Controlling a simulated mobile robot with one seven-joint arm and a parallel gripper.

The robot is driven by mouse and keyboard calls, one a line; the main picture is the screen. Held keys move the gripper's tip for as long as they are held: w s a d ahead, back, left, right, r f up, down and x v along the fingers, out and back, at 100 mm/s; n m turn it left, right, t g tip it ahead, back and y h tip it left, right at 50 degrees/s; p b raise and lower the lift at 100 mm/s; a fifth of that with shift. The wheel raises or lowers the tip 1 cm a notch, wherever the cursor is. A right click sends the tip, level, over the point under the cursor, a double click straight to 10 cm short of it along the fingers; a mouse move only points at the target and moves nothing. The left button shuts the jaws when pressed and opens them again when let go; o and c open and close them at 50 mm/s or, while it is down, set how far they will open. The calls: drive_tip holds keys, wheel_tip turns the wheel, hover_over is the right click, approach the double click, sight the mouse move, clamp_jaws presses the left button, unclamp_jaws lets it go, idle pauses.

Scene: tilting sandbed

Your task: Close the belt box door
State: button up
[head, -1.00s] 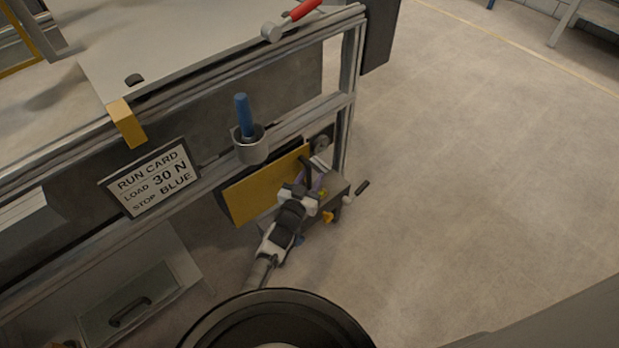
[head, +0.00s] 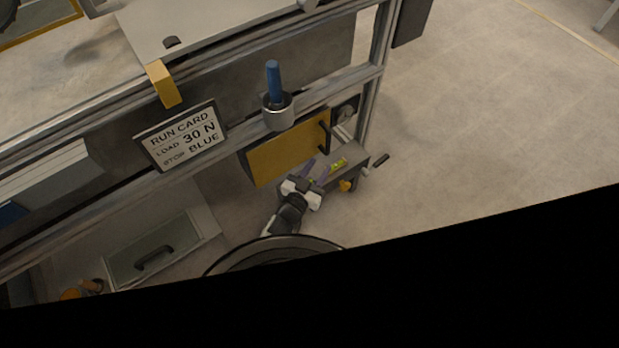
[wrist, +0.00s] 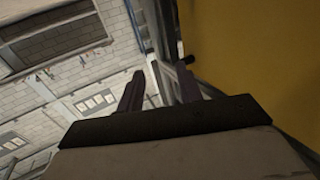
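The yellow belt box door (head: 284,158) hangs under the bench rail in the head view, with a black handle (head: 325,138) at its right edge. I cannot tell how far it stands open. My gripper (head: 314,172) is below the door's lower right part, apart from the handle. In the wrist view my gripper (wrist: 160,88) has its two dark fingers spread with nothing between them. The yellow door (wrist: 262,55) fills the right side there, and a dark knob-like end (wrist: 188,60) shows at its left edge.
A grey unit with a crank (head: 380,160) and a yellow knob (head: 347,185) stands just right of my gripper. A blue-handled tool (head: 274,80) sits in a holder above the door. The run card (head: 183,137) is to the left. Floor at right is clear; black covers the bottom.

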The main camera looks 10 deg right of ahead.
drive_tip(key=shift+p+v, duration=0.35)
drive_tip(key=shift+v, duration=1.85)
